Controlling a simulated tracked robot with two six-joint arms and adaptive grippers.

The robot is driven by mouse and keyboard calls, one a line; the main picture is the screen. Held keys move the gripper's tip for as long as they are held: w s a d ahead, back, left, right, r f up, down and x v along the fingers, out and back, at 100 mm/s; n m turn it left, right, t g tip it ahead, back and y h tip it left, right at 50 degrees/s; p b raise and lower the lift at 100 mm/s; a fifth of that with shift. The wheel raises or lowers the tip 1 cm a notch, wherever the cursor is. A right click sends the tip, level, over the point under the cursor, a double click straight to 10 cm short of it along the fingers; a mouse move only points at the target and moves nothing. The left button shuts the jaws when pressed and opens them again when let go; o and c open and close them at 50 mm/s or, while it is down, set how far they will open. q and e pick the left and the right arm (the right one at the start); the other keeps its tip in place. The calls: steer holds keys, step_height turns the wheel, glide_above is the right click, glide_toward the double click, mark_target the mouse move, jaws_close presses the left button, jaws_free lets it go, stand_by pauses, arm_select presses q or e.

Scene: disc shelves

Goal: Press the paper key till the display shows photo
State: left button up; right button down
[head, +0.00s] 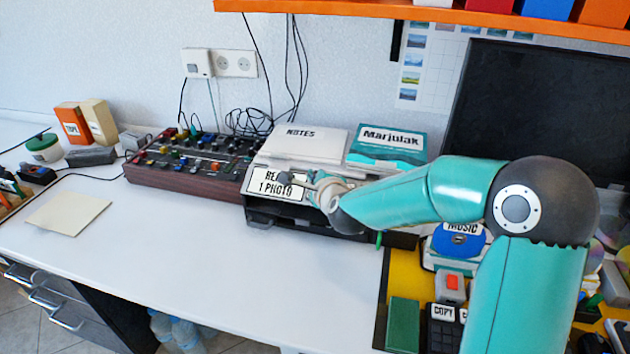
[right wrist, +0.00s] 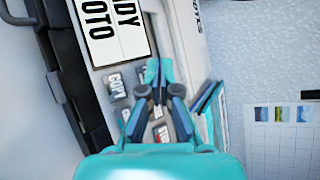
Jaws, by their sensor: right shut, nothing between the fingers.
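The printer (head: 312,152) stands against the wall, with its tilted white display (head: 268,184) at the front left. My right gripper (head: 287,178) is shut and empty over the printer's key panel, beside the display. In the right wrist view its fingertips (right wrist: 158,72) cover part of the panel. The copy key (right wrist: 115,84) and a red-marked key (right wrist: 161,132) show beside the fingers. The paper key is not readable and seems hidden by the gripper. My left gripper is out of view.
A wooden-sided control panel (head: 180,178) stands left of the printer. A teal Marjulak box (head: 388,147) is at its right rear. A yellow mat (head: 402,283) with several items lies at right. The white tabletop in front is clear.

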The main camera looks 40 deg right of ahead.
stand_by(0.3)
steer(key=r+p, duration=0.1)
steer(key=s+a+r+p, duration=0.1)
steer(key=r, duration=0.1)
steer(key=a+r+p, duration=0.1)
steer(key=shift+s+r, duration=0.2)
steer(key=shift+s, duration=0.1)
stand_by(0.8)
